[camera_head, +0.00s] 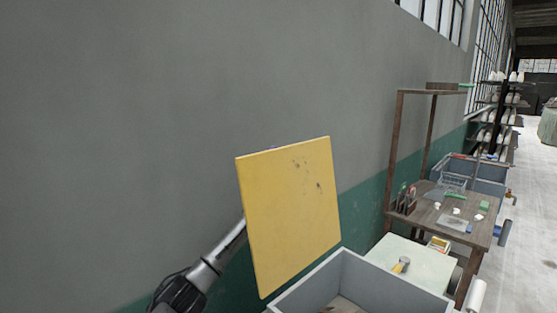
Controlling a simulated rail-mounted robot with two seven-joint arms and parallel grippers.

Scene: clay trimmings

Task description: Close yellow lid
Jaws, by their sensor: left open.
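The yellow lid (290,215) stands raised, nearly upright and slightly tilted, with a few dark stains on its face. It rises at the left side of a grey open-topped bin (375,270). A little brown material (343,305) shows inside the bin. My left arm comes in from the lower left, and my left gripper (236,236) reaches to the lid's left edge. Its tips are hidden behind the lid, so I cannot tell whether they touch it. My right gripper is not in view.
A pale-topped table (410,258) with small items stands just beyond the bin. A wooden workbench (465,222) with tools and an upright frame stands farther right. The grey and green wall (150,130) runs along the left. Clear floor (527,240) lies at the far right.

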